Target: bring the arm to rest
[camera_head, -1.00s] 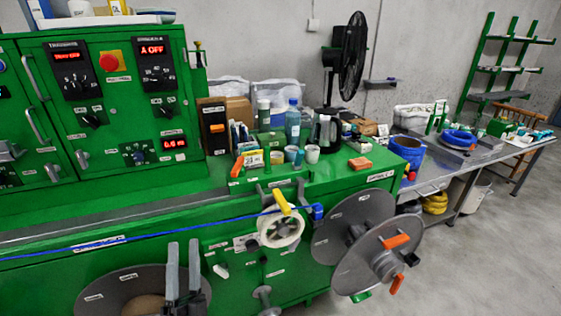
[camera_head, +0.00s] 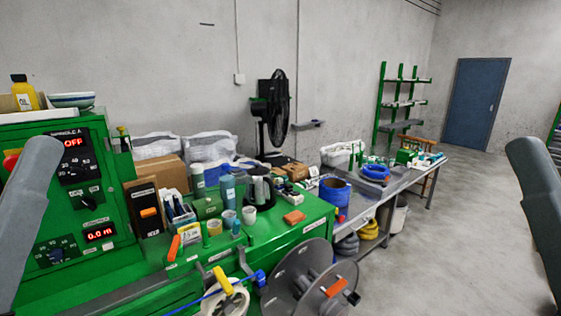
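Two smooth grey parts of my arms stand at the left and right edges of the head view, rising from below. No gripper fingertips show in the head view, so what my grippers hold is hidden. The blue cable (camera_head: 207,295) shows at the bottom, passing by the yellow-handled white guide wheel (camera_head: 226,301) to a blue clip (camera_head: 260,278).
The green machine (camera_head: 300,217) carries boxes, bottles and tape rolls on top. A black fan (camera_head: 277,110) stands behind it. The floor at right is clear.

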